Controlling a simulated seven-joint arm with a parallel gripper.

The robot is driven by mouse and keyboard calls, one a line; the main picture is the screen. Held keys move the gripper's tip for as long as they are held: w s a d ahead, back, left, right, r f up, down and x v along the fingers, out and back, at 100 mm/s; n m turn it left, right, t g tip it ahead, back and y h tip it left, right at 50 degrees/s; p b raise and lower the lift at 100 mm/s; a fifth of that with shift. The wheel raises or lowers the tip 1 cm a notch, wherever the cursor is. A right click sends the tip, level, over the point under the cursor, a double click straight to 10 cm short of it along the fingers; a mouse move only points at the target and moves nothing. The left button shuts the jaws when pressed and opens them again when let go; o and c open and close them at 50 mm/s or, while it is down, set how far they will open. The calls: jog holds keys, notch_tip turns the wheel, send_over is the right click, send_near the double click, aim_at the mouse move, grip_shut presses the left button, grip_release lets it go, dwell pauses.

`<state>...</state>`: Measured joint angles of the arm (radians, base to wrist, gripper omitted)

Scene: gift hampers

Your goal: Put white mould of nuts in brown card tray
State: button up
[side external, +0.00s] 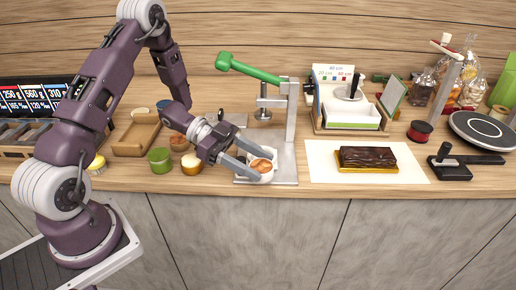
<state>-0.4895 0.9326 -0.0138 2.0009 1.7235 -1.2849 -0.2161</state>
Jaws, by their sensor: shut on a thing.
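The white mould of nuts (262,174) has a pale rim with brown contents. It is at the front of the grey metal base plate (284,176) of the lever press. My gripper (261,168) is shut on the mould, with one finger on each side of it. I cannot tell whether the mould touches the plate or is held just above it. The brown card tray (136,136) stands on the counter to the left, behind the jars, and its visible inside looks empty.
A chocolate block (367,158) lies on white paper (319,168) at the right.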

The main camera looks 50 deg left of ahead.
jog(key=w+a, duration=0.5)
jog(key=shift+w+a, duration=0.3)
jog(key=shift+w+a+f, duration=0.2)
jog(key=shift+w+a, duration=0.25)
jog(key=shift+w+a+f, duration=0.15)
jog(key=shift+w+a, duration=0.25)
jog(key=shift+a, duration=0.05)
jog(key=shift+d+f, duration=0.1)
jog(key=shift+f, duration=1.05)
jog(key=shift+f, duration=0.15)
jog(key=o, duration=1.4)
jog(key=shift+o, duration=0.5)
jog(key=v, duration=0.7)
jog(key=shift+s, duration=0.3)
